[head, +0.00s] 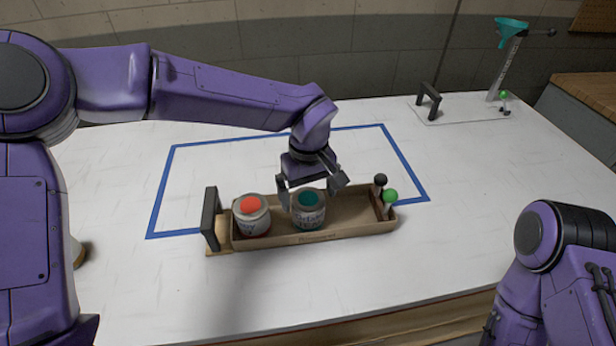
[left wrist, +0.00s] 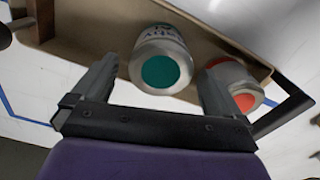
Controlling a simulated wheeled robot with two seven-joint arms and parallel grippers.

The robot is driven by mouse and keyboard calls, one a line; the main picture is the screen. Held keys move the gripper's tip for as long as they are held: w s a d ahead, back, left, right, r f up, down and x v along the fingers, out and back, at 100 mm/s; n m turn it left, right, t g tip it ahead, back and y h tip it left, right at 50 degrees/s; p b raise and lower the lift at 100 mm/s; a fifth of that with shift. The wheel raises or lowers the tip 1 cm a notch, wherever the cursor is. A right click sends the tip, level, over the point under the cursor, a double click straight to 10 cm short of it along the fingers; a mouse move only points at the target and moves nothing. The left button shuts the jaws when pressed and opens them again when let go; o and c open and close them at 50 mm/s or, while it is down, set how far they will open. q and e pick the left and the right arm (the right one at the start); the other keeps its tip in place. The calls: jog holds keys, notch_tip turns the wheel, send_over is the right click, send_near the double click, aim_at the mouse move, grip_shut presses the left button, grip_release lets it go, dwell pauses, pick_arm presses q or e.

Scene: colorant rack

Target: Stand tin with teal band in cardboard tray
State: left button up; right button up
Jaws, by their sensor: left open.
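The tin with the teal band (head: 308,212) stands upright in the middle of the cardboard tray (head: 360,226), its teal top facing up. It also shows in the left wrist view (left wrist: 160,68), between the open fingers and apart from them as far as I can see. A tin with a red top (head: 251,216) stands in the tray's left part, and it is at the right in the left wrist view (left wrist: 232,84). My left gripper (head: 314,190) is open just above and behind the teal tin. My right gripper is out of view; only my right arm shows at the lower right.
The tray has a black handle (head: 211,218) at its left end and black and green knobs (head: 390,196) at its right end. Blue tape (head: 408,164) outlines an area on the white table. A stand with a teal top (head: 510,35) is at the back right. The tray's right part is empty.

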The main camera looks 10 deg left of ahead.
pick_arm(q)
notch_tip(320, 180, up, 7)
jog(key=shift+r, duration=0.1)
